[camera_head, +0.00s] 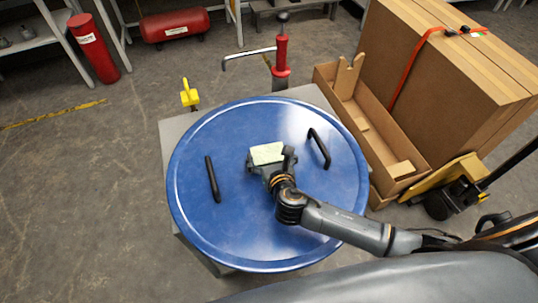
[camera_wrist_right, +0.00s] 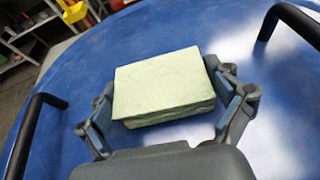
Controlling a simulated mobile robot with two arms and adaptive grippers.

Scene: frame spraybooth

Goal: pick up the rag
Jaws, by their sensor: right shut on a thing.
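The rag (camera_head: 267,153) is a folded, pale green block over the middle of a round blue lid with a raised rim (camera_head: 188,232). In the right wrist view the rag (camera_wrist_right: 160,88) fills the space between the two fingers of my right gripper (camera_wrist_right: 168,112). My right gripper (camera_head: 268,163) is shut on the rag from its near side. I cannot tell whether the rag touches the lid or is slightly above it. My left gripper is not in view.
Two black handles, left (camera_head: 212,179) and right (camera_head: 319,148), stand up from the lid. Behind it are a yellow clamp (camera_head: 190,96) and a red-handled tool (camera_head: 281,62). Floor at left is clear.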

